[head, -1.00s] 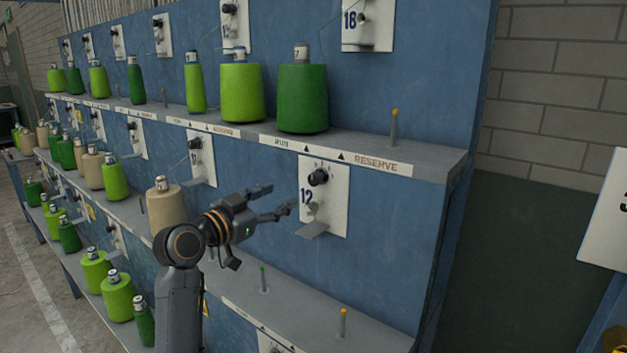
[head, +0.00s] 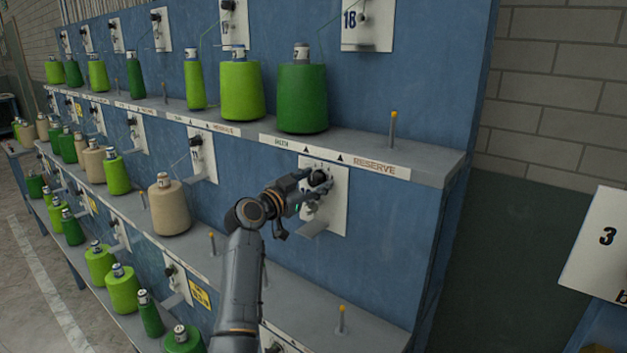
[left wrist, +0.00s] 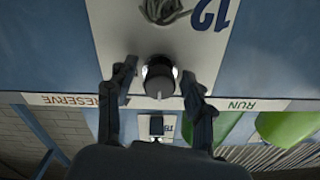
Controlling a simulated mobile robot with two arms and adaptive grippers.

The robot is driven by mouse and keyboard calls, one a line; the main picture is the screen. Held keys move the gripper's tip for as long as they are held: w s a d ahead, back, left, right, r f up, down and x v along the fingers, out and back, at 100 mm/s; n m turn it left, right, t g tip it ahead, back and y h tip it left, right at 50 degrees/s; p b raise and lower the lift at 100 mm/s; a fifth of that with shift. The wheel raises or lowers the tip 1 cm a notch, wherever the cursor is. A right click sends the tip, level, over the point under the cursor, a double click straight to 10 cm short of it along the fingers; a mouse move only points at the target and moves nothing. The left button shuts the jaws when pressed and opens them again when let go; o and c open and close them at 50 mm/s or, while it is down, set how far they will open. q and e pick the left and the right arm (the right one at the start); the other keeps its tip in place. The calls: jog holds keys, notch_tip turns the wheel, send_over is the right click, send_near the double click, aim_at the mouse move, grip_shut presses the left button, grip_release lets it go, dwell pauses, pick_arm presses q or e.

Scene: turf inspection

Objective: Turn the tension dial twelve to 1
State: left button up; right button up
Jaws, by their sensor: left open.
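The tension dial twelve is a black knob (left wrist: 160,78) on a white plate marked 12 (left wrist: 180,30) in the left wrist view, which appears upside down. In the head view the white plate (head: 338,215) is on the blue panel below the RESERVE label, and the knob (head: 319,177) is partly covered by my gripper. My left gripper (head: 314,184) is open at the dial. In the left wrist view its two fingers (left wrist: 160,82) stand on either side of the knob, with gaps visible. I cannot tell the dial's setting. My right gripper is not in view.
A grey shelf (head: 432,165) juts out above the dial, with green yarn cones (head: 302,98) and a yellow-tipped peg (head: 393,128). A small metal bracket (head: 313,229) sticks out below the dial. A beige cone (head: 170,208) stands on the lower shelf to the left.

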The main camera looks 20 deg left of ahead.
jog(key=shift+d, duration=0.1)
pick_arm(q)
grip_shut()
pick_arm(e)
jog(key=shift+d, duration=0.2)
pick_arm(q)
jog(key=shift+n, duration=0.4)
jog(key=n, duration=0.2)
jog(key=shift+n, duration=0.4)
jog(key=n+p, duration=0.1)
jog(key=n, duration=0.2)
jog(key=shift+n, duration=0.4)
jog(key=n+p, duration=0.2)
jog(key=n, duration=0.2)
jog(key=shift+r, duration=0.15)
jog(key=shift+n+p, duration=1.1)
jog(key=shift+n, duration=1.1)
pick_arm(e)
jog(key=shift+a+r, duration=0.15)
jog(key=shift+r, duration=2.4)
